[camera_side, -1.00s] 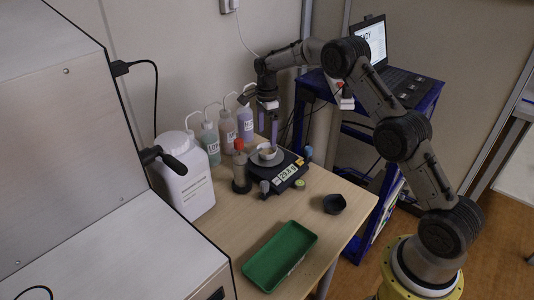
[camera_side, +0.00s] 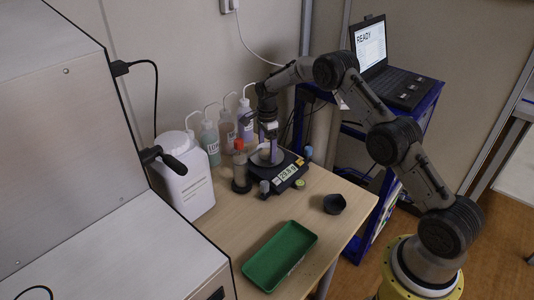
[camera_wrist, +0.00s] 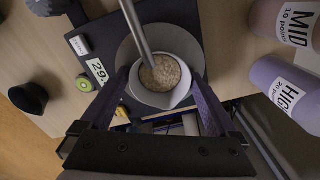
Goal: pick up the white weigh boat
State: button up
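The white weigh boat (camera_wrist: 178,39) holds brown granular soil (camera_wrist: 161,74) and sits on the round pan (camera_wrist: 127,48) of the dark balance (camera_side: 287,176). In the side view the boat (camera_side: 265,158) is partly hidden by my fingers. My gripper (camera_wrist: 161,82) is open, with one purple finger on the left and one on the right of the boat. It shows low over the pan in the side view (camera_side: 267,149). I cannot tell whether the fingers touch the boat. A grey metal rod (camera_wrist: 134,27) reaches down to the soil in the wrist view.
Labelled wash bottles (camera_side: 211,143) stand behind the balance, and a jar with a red top (camera_side: 240,172) stands left of it. A black cup (camera_side: 334,203) and a green tray (camera_side: 280,256) are in front. A large white bottle (camera_side: 185,178) stands at left.

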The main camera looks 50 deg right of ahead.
jog(key=c, duration=0.7)
jog(key=shift+r, duration=0.2)
